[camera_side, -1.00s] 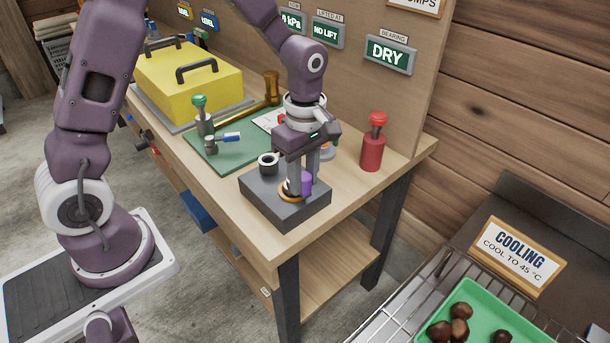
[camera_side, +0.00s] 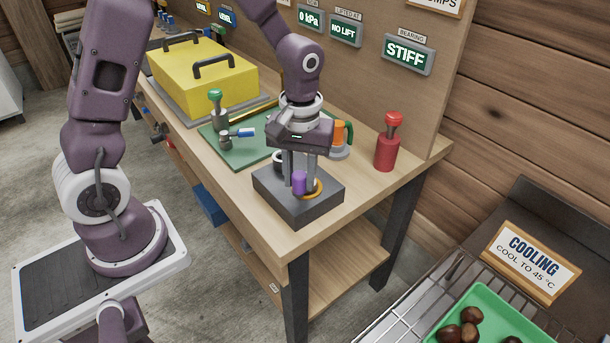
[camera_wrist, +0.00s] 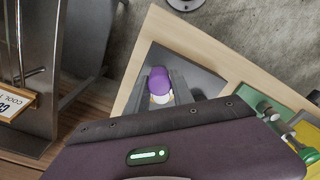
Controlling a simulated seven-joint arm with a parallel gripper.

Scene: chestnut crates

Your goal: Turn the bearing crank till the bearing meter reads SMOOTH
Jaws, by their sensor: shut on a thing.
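The bearing meter (camera_side: 407,55) on the back board reads STIFF. The bearing crank has a purple knob (camera_side: 299,182) above a dark grey block (camera_side: 302,206) at the bench's near corner. My gripper (camera_side: 299,177) points down and is shut on this knob, with one finger on each side. A brass-coloured ring (camera_side: 315,190) shows beside the knob on the block. In the wrist view the purple knob (camera_wrist: 158,81), with a white part by it, is between my fingers. My gripper hides much of the crank.
A red bottle-like item (camera_side: 387,150) stands right of the block. An orange item with a green handle (camera_side: 341,135) stands behind my gripper. A green mat (camera_side: 240,158) with small fittings and a yellow case (camera_side: 200,85) lie left and behind.

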